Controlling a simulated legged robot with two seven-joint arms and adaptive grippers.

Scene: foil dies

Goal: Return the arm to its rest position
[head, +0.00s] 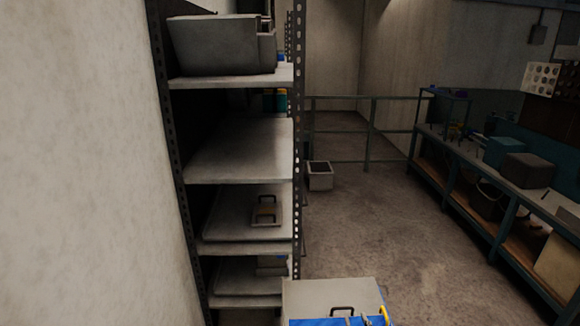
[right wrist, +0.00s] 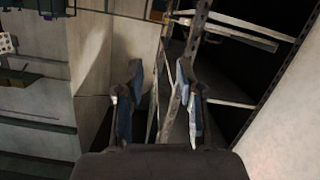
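In the right wrist view my right gripper (right wrist: 160,82) has its two blue-padded fingers apart, with nothing between them. Wall and shelf framing show behind the gap. I cannot make out this gripper clearly in the head view. My left gripper is in neither view. In the head view a flat grey die with two dark handles (head: 267,212) lies on a lower shelf. Another grey plate with a dark handle (head: 330,292) is at the bottom edge, with blue and yellow parts in front of it, cut off by the frame.
A metal shelf rack (head: 298,150) stands beside a pale wall (head: 80,160). A grey bin (head: 222,45) is on its top shelf. A small box (head: 320,176) sits on the floor near a railing (head: 370,130). A workbench (head: 490,180) lines the right. The floor between is open.

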